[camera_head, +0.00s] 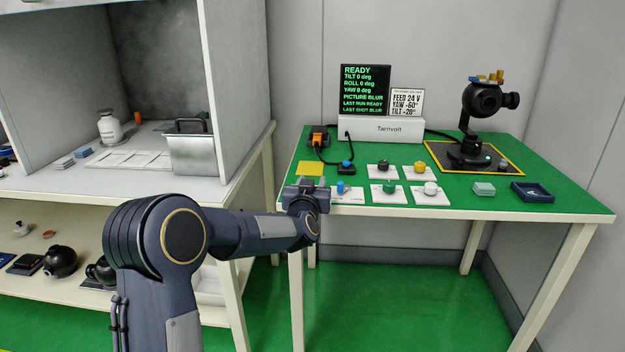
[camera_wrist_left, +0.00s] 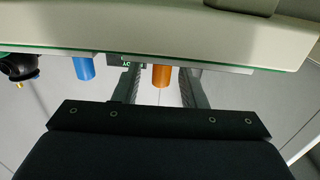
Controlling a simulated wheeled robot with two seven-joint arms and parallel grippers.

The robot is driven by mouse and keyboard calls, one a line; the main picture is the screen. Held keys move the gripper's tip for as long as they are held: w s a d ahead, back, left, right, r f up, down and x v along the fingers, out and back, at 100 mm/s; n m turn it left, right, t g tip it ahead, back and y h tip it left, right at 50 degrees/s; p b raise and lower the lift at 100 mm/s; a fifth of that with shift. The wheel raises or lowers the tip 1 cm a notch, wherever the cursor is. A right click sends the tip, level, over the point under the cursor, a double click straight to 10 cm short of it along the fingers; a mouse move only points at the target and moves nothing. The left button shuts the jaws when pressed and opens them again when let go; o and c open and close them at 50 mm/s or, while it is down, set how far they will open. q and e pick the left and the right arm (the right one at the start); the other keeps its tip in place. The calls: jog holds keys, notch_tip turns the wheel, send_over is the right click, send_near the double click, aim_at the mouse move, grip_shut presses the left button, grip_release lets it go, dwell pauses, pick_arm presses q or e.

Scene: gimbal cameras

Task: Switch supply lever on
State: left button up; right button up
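A lever with an orange handle (camera_head: 318,138), which looks like the supply lever, stands on a small dark base at the back left of the green table. In the left wrist view, which looks upside down, the orange handle (camera_wrist_left: 161,75) shows in line with the gap between my fingers. My left gripper (camera_head: 305,190) is at the table's front left edge, in front of the lever and apart from it. Its fingers (camera_wrist_left: 160,92) are spread with nothing held. The lever's base is hidden in the wrist view. My right gripper is not in view.
A blue knob (camera_head: 340,187) on a white plate is just right of my left gripper; another blue knob (camera_head: 347,164) is behind it. A yellow square (camera_head: 311,169) lies between gripper and lever. The display (camera_head: 365,90) reads READY. A black gimbal camera (camera_head: 485,100) stands right.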

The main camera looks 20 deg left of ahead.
pick_arm(q)
jog(key=v, duration=0.5)
jog(key=shift+s+d, duration=0.1)
jog(key=shift+s, duration=0.2)
jog(key=s+d+f+g+h, duration=0.3)
jog(key=s+g, duration=0.1)
jog(key=s, duration=0.9)
jog(key=s+d+f+m+g+h+p, duration=0.1)
jog(key=s+d+f+g+h, duration=0.25)
jog(key=s, duration=1.05)
jog(key=s+d+f+g+h, duration=0.2)
jog(key=s+d+f+g, duration=0.15)
jog(key=s, duration=0.95)
notch_tip(320, 180, up, 27)
jog(key=p, duration=2.6)
jog(key=shift+m+g, duration=0.3)
jog(key=shift+g, duration=0.1)
